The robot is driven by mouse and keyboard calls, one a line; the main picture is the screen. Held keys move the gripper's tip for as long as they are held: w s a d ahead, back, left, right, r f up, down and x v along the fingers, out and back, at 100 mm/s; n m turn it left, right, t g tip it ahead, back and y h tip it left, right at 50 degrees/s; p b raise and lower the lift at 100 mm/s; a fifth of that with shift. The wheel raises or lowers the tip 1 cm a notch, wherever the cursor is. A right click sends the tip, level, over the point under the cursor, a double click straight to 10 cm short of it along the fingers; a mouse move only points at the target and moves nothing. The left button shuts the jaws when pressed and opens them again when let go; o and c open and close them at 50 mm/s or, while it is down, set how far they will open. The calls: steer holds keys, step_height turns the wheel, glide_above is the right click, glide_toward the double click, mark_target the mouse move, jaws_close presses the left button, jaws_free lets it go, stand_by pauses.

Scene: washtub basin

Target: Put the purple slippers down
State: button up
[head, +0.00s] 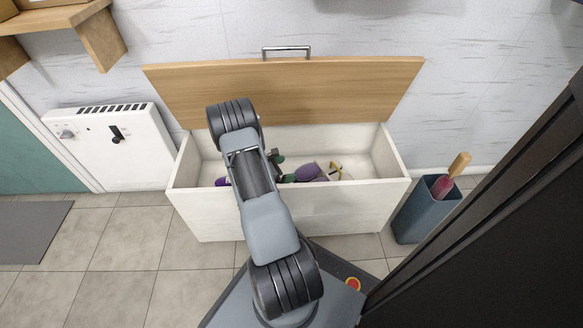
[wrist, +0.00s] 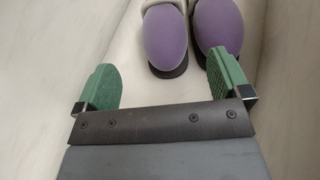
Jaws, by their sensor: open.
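The purple slippers (wrist: 166,38) lie side by side on the pale floor of the open chest, toes toward my gripper in the wrist view. In the head view purple slippers (head: 307,172) show in the chest, just right of my gripper (head: 281,168). In the wrist view my gripper (wrist: 160,87) is open, its green fingers wide apart with nothing between them. The slippers are ahead of it; the right one is close to the right finger, and I cannot tell whether they touch. The slippers' far ends are cut off in the wrist view.
The white chest (head: 300,212) has its wooden lid (head: 330,88) raised against the wall. A small purple thing (head: 222,182) shows in it left of my arm. A dark bin (head: 425,215) stands right, a white heater (head: 110,150) left. Tiled floor at left is clear.

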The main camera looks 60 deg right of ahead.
steer(key=w+a+r+n+t+p, duration=0.1)
steer(key=w+a+r+n+t, duration=0.45)
steer(key=w, duration=0.25)
steer(key=w+a+r+n+t+p, duration=0.2)
steer(key=w+a+r+n+t, duration=0.25)
steer(key=w+r+n, duration=0.35)
steer(key=w+a+r+n+t+y, duration=0.3)
steer(key=a+r+n+y, duration=0.1)
steer(key=a+n, duration=0.3)
steer(key=w+a+r+n+t+y, duration=0.3)
steer(key=a+n, duration=0.4)
steer(key=n, duration=0.1)
steer(key=s+a+r+n+g+y, duration=0.1)
steer(key=s+a+r+n+y, duration=0.25)
steer(key=a+n, duration=0.35)
steer(key=s+a+r+n+y, duration=0.2)
steer(key=s+a+n, duration=0.25)
steer(key=n, duration=0.45)
steer(key=s+a+r+n+g, duration=0.1)
steer(key=s+n+g, duration=0.4)
steer(key=s+n, duration=1)
steer(key=shift+a+r+n+h, duration=0.25)
steer(key=shift+a+n+h, duration=0.15)
steer(key=shift+a, duration=0.3)
